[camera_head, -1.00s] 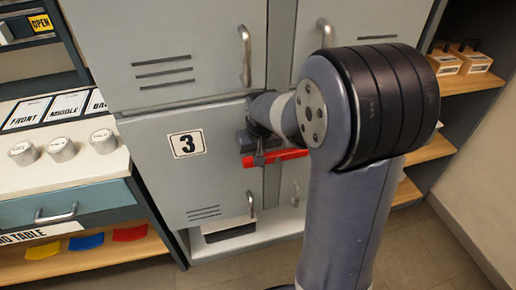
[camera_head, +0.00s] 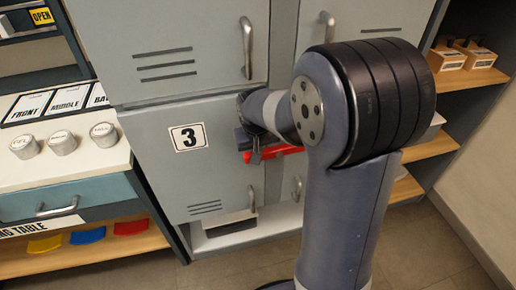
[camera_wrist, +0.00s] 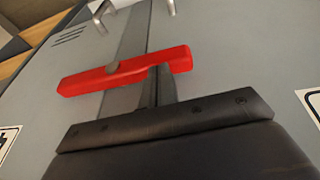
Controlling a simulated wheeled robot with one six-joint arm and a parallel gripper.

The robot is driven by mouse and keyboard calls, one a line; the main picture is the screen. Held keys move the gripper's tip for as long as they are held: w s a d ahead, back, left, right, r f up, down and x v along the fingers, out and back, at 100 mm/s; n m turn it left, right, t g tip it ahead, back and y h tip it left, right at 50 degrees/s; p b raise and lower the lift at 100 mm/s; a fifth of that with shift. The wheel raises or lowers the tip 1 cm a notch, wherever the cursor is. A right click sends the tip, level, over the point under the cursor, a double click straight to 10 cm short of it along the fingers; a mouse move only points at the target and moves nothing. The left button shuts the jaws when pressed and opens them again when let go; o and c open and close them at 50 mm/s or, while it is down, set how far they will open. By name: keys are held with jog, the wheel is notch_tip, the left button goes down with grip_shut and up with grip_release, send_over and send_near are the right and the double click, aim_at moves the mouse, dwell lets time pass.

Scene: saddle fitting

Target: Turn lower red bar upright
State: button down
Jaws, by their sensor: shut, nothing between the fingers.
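The lower red bar (camera_wrist: 125,72) lies across the seam between two locker doors, near level and slightly tilted in the wrist view. It turns about a round grey pivot (camera_wrist: 113,67). In the head view the red bar (camera_head: 287,151) is partly hidden by my arm. My gripper (camera_wrist: 160,72) is shut and empty. Its fingertips are at the bar's longer side, right of the pivot in the wrist view; I cannot tell whether they touch it. My gripper also shows in the head view (camera_head: 256,153), at the left end of the bar.
Locker door 3 (camera_head: 170,160) and its handle (camera_head: 252,201) are beside the bar. An upper locker door handle (camera_head: 247,48) sticks out above. Floor is clear in front.

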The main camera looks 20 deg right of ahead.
jog(key=f+h+b, duration=0.3)
jog(key=b, duration=0.1)
jog(key=f+n+h+b, duration=0.1)
jog(key=f+h+b, duration=0.1)
jog(key=h+b, duration=0.2)
jog(key=f+h+b, duration=0.3)
jog(key=h+b, duration=0.1)
jog(key=b, duration=0.2)
jog(key=shift+a+f+n+t, duration=0.3)
jog(key=shift+f+n+t, duration=0.05)
jog(key=shift+n+t, duration=0.05)
jog(key=h+b, duration=0.1)
jog(key=d+f+h+b, duration=0.1)
jog(key=shift+f+n+t+h, duration=0.15)
jog(key=shift+n+t+h, duration=0.15)
jog(key=shift+h, duration=0.1)
jog(key=shift+d+f+b, duration=0.5)
jog(key=shift+d+b, duration=0.3)
jog(key=shift+d, duration=0.1)
